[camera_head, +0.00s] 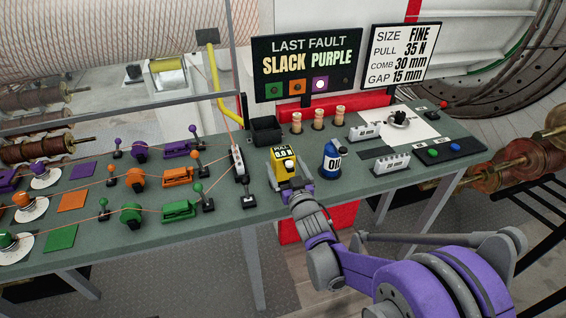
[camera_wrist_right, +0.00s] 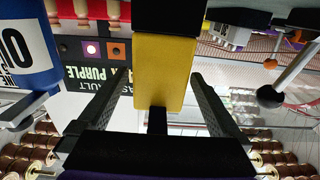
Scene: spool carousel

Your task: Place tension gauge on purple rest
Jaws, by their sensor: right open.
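The tension gauge (camera_head: 283,156) is yellow with a dark display reading PULL 0.0 N. It stands on the green bench, in front of a black bin. My right gripper (camera_head: 291,184) is at the gauge's near side. In the right wrist view, the gauge's yellow body (camera_wrist_right: 165,72) lies between the two open fingers of the gripper (camera_wrist_right: 157,85), with gaps at the sides. A flat purple square (camera_head: 83,170), which looks like the purple rest, lies bare at the bench's left part. My left gripper is not in view.
A blue oil bottle (camera_head: 332,161) stands close right of the gauge; it also shows in the right wrist view (camera_wrist_right: 38,45). A black bin (camera_head: 267,131) is behind. Posts, levers and coloured blocks with threads crowd the way left. Orange (camera_head: 73,201) and green (camera_head: 62,237) squares lie nearby.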

